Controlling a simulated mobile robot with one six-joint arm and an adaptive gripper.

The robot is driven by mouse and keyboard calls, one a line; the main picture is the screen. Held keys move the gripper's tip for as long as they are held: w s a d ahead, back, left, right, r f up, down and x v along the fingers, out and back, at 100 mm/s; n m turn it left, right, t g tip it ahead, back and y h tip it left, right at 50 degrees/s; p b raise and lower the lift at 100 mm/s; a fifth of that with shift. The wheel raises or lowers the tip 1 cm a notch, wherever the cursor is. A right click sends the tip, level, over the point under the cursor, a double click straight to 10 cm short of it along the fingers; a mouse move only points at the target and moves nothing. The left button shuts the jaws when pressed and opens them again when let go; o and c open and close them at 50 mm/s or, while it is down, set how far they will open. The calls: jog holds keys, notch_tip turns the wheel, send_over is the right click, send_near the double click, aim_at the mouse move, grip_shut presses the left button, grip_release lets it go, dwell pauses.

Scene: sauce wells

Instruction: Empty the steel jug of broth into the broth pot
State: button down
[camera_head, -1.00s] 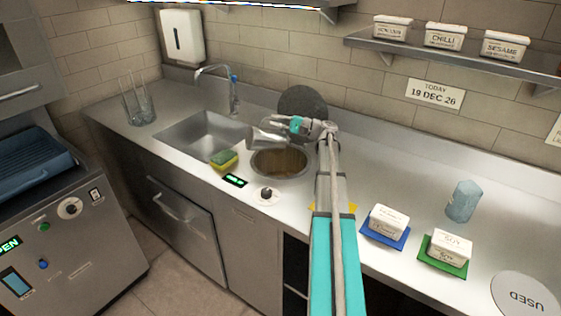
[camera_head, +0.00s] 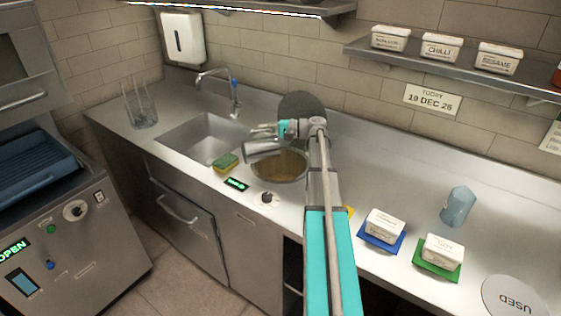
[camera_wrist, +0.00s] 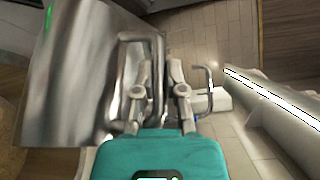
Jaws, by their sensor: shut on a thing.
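The steel jug (camera_head: 262,150) is held above the left part of the broth pot (camera_head: 290,172), tipped far over on its side. The pot is a round well sunk in the counter with brown broth in it. My gripper (camera_head: 290,130) is shut on the jug's handle (camera_wrist: 158,85). In the wrist view the jug's shiny wall (camera_wrist: 80,75) fills the left side, beside the fingers. The inside of the jug is hidden, and I see no clear stream of broth.
A green and yellow sponge (camera_head: 225,162) lies left of the pot, near the sink (camera_head: 205,135). A dark round disc (camera_head: 303,105) leans on the wall behind. White tubs (camera_head: 385,225) on coloured mats and a bluish cup (camera_head: 458,206) stand to the right.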

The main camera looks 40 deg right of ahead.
aim_at(244, 142)
jog(key=shift+a, duration=0.1)
dwell(0.6)
jog(key=shift+w+a+f+n+g+h+p, duration=0.15)
jog(key=shift+a+f+g+h+p, duration=0.1)
jog(key=shift+a+h+p, duration=0.25)
jog(key=shift+w+a+f+n+g+h+p, duration=0.15)
jog(key=shift+a+g+h+p, duration=0.15)
jog(key=shift+a+p, duration=0.25)
jog(key=a+p, duration=0.1)
jog(key=w+a+h+p, duration=0.1)
jog(key=a+p, duration=0.1)
jog(key=shift+a+r+n+g, duration=0.1)
jog(key=shift+r+n+g, duration=0.05)
jog(key=shift+n+g, duration=0.2)
jog(key=h+p, duration=0.1)
jog(key=p, duration=0.1)
jog(key=a+r+g+h+p, duration=0.1)
jog(key=p, duration=0.1)
jog(key=shift+w+a+r+n, duration=0.25)
jog(key=shift+a, duration=0.05)
jog(key=w+a+f+n+g+h+p, duration=0.2)
jog(key=a+f+g+h+p, duration=0.1)
jog(key=a+h, duration=0.6)
jog(key=shift+w+a+f+n+g+h, duration=0.3)
jog(key=shift+f+g+h, duration=0.3)
jog(key=shift+f+h, duration=0.4)
jog(key=shift+r, duration=0.1)
dwell(0.3)
